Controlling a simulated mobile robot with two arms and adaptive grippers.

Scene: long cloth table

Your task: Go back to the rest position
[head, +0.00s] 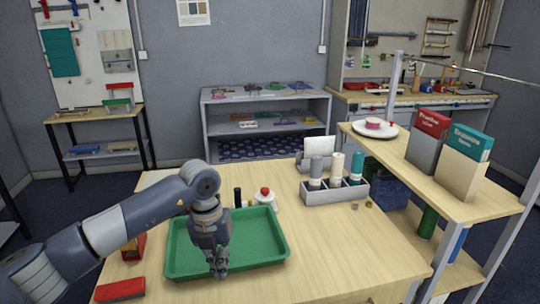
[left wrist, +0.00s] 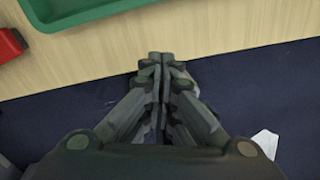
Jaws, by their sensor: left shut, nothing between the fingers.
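My left gripper (head: 218,268) hangs with its fingers pointing down, in front of the green tray (head: 265,262) in the head view. In the left wrist view its fingers (left wrist: 162,60) are closed together with nothing between them. There they show against the table edge, and the green tray (left wrist: 85,12) lies apart from them at the top left. My right gripper is in neither view.
A red box (head: 120,290) lies left of the tray on the wooden table (head: 330,260). A small red-topped container (head: 265,197) stands behind the tray. A grey divided holder (head: 335,192) with bottles stands farther right. A raised shelf (head: 420,180) is at the right.

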